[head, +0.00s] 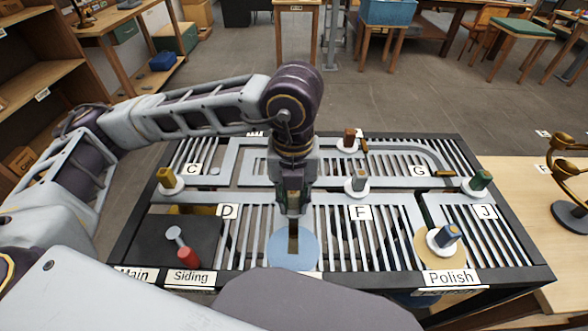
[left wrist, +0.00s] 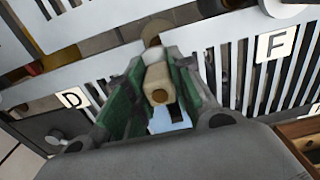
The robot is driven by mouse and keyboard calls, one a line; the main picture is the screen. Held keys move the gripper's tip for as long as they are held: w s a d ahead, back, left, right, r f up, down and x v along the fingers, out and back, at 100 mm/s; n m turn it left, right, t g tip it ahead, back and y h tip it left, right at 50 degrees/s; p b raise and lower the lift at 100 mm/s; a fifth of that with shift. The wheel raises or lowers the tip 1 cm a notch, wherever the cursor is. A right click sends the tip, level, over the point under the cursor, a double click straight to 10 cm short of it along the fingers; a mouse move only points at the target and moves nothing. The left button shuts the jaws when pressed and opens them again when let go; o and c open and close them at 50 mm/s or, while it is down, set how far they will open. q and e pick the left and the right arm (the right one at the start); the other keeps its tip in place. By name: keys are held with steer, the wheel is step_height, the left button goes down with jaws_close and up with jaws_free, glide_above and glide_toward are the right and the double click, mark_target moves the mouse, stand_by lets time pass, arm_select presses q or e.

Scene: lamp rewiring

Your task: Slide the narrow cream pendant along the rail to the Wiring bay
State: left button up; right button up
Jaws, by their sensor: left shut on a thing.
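The narrow cream pendant (left wrist: 158,82) shows in the left wrist view as a cream block with a round brownish end, between the green-lined fingers. My left gripper (head: 292,208) is shut on it. In the head view the gripper hides the pendant. The gripper points down over the middle of the grey rail board (head: 240,180), between the D and F labels, just behind a light-blue round pad (head: 292,262) with a dark slot. No label reading Wiring is visible. My right gripper is not in view.
Other pendants on the board are yellow (head: 168,180), brown (head: 348,140), grey (head: 358,180), green (head: 480,181) and dark blue (head: 446,235), the last near the Polish label (head: 450,278). A red-ended piece (head: 188,258) lies by the Siding label (head: 188,278).

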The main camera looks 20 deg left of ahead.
arm_select(q)
steer(key=shift+s+d, duration=0.25)
steer(key=shift+s, duration=0.55)
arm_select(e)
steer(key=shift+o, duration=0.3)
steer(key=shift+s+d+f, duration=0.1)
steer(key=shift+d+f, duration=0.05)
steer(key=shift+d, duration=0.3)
arm_select(q)
steer(key=shift+s+d, duration=0.15)
steer(key=shift+s, duration=0.3)
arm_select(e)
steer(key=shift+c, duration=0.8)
arm_select(q)
steer(key=s+d+b, duration=0.1)
steer(key=s+b, duration=0.1)
steer(key=s, duration=0.4)
steer(key=shift+s+d, duration=0.2)
steer(key=shift+d, duration=0.2)
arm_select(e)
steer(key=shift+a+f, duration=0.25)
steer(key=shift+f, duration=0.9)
arm_select(q)
steer(key=o, duration=1)
steer(key=shift+o, duration=0.2)
steer(key=shift+r, duration=0.15)
step_height(320, 180, up, 8)
